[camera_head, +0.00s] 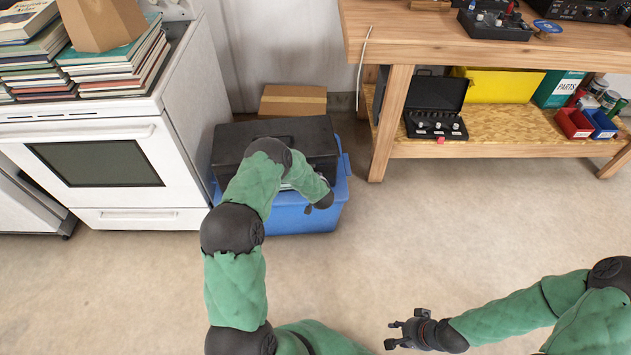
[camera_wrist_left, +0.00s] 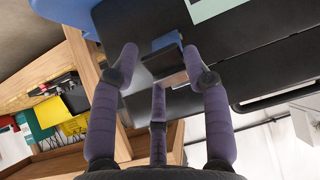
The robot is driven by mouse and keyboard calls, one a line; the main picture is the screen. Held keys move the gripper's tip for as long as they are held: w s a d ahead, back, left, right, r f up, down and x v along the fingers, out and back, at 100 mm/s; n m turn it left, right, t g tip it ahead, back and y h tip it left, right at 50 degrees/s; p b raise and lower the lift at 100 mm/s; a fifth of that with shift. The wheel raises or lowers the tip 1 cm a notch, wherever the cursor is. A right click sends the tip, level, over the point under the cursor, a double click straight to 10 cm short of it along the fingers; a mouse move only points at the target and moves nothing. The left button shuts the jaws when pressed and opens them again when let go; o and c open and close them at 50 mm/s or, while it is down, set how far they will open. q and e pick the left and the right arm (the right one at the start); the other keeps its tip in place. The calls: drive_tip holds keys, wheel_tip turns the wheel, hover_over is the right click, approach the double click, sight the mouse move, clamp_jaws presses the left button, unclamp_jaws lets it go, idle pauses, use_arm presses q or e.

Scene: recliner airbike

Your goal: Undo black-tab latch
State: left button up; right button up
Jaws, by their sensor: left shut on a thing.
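A black case (camera_head: 305,131) sits in a blue bin (camera_head: 305,219) beside the white stove. In the left wrist view the case (camera_wrist_left: 135,22) shows close up, with a black-tab latch (camera_wrist_left: 165,62) and a pale strip at its edge. My left gripper (camera_wrist_left: 161,56) has its purple fingers on both sides of the latch tab and is shut on it. In the head view my left arm covers part of the case and the latch cannot be made out. My right gripper (camera_head: 398,333) is open and empty above the floor, away from the case.
The white stove (camera_head: 105,165), with books on top, stands left of the bin. A cardboard box (camera_head: 293,100) is behind it. A wooden workbench (camera_head: 395,125) with a lower shelf stands to the right. The concrete floor in front is clear.

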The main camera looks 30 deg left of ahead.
use_arm(q)
wheel_tip(320, 180, down, 7)
drive_tip(key=t+y, duration=0.6)
drive_tip(key=t, duration=0.2)
drive_tip(key=shift+s+d+y, duration=0.3)
drive_tip(key=shift+d, duration=0.1)
drive_tip(key=shift+w+f+t, duration=0.1)
drive_tip(key=shift+t, duration=0.3)
drive_tip(key=o, duration=0.9)
drive_tip(key=shift+o, duration=0.2)
drive_tip(key=shift+f, duration=0.1)
drive_tip(key=v, duration=1.2)
